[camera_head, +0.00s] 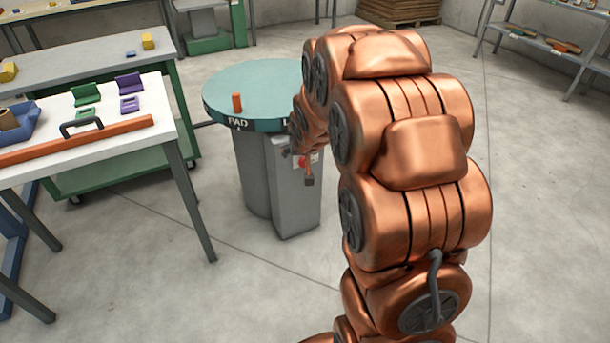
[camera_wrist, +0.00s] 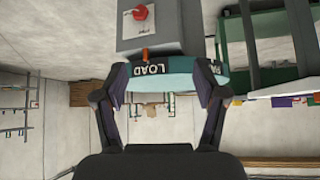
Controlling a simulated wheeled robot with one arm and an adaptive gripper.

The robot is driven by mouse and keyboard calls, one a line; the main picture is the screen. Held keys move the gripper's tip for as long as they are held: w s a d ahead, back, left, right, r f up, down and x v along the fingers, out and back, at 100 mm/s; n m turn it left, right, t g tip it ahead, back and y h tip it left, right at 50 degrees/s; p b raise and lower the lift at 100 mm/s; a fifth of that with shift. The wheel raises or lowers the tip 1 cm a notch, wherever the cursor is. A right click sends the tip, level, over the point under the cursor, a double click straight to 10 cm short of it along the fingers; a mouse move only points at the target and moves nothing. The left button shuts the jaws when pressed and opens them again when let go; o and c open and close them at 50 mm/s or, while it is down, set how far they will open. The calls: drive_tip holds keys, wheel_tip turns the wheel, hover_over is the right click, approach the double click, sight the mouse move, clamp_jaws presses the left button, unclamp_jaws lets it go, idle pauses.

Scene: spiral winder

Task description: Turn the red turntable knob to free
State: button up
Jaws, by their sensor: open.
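The red turntable knob (camera_wrist: 140,12) sits on a white label plate (camera_wrist: 139,20) on the grey pedestal in the wrist view, which looks upside down. The plate's lettering is too small to read. In the head view the knob (camera_head: 302,161) shows as a small red spot, partly hidden by my gripper (camera_head: 298,167). My gripper (camera_wrist: 162,74) is open and empty, with its fingers apart. The knob lies outside the space between the fingertips, near the top of the wrist view. The round teal turntable (camera_head: 262,85) tops the pedestal and bears the words PAD and LOAD.
An orange peg (camera_head: 237,102) stands on the turntable. A white table (camera_head: 150,100) with an orange bar and coloured parts stands at the left, before a green cart (camera_head: 120,165). A shelf (camera_head: 545,45) is at the far right. Open floor lies around the pedestal's front.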

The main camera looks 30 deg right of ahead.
drive_tip(key=w+d+f+m+t+b, duration=0.1)
drive_tip(key=w+d+f+t+b, duration=0.1)
drive_tip(key=w+d+f+b, duration=0.4)
drive_tip(key=w+d+f+t+b, duration=0.2)
drive_tip(key=w+f, duration=0.2)
drive_tip(key=f, duration=0.4)
drive_tip(key=m+t+y+b, duration=0.1)
drive_tip(key=m+t+b, duration=0.1)
drive_tip(key=t+b, duration=0.6)
approach(303, 161)
drive_tip(key=w+d+g+b, duration=0.1)
drive_tip(key=w+g+b, duration=0.1)
drive_tip(key=w, duration=0.1)
drive_tip(key=shift+w+d+f+b, duration=0.15)
drive_tip(key=shift+w+b, duration=0.2)
drive_tip(key=shift+w, duration=0.85)
drive_tip(key=shift+w+d+r+b, duration=0.15)
drive_tip(key=shift+w+b, duration=0.15)
drive_tip(key=shift+w, duration=0.85)
drive_tip(key=shift+w+d+f+b, duration=0.15)
drive_tip(key=shift+w+b, duration=0.2)
drive_tip(key=shift+w, duration=0.85)
drive_tip(key=c, duration=1.1)
